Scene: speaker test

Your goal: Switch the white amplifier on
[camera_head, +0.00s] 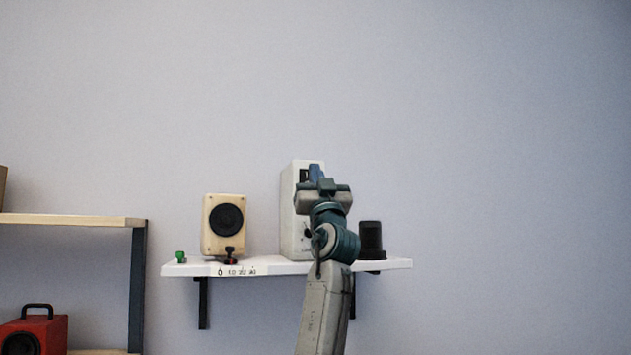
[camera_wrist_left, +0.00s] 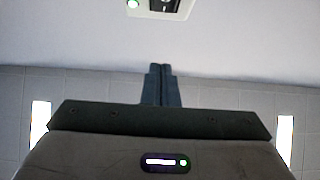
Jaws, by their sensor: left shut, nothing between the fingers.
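The white amplifier (camera_head: 288,215) is a tall white box standing upright on the white wall shelf. My left arm and gripper hide much of its front in the head view. A dark panel shows near the top of its front. My left gripper (camera_head: 316,172) is shut and empty in front of the upper part of the box. In the left wrist view the shut fingertips (camera_wrist_left: 160,68) point toward a white face (camera_wrist_left: 190,12) at the top edge, with a round green spot and a dark slot. The fingertips show apart from that face. My right gripper is not in view.
On the white shelf (camera_head: 190,268) stand a cream speaker (camera_head: 211,241) to the left and a dark device (camera_head: 370,238) to the right. A small green knob (camera_head: 180,257) is at the left end. A wooden rack (camera_head: 75,220) with a red box (camera_head: 50,330) stands farther left.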

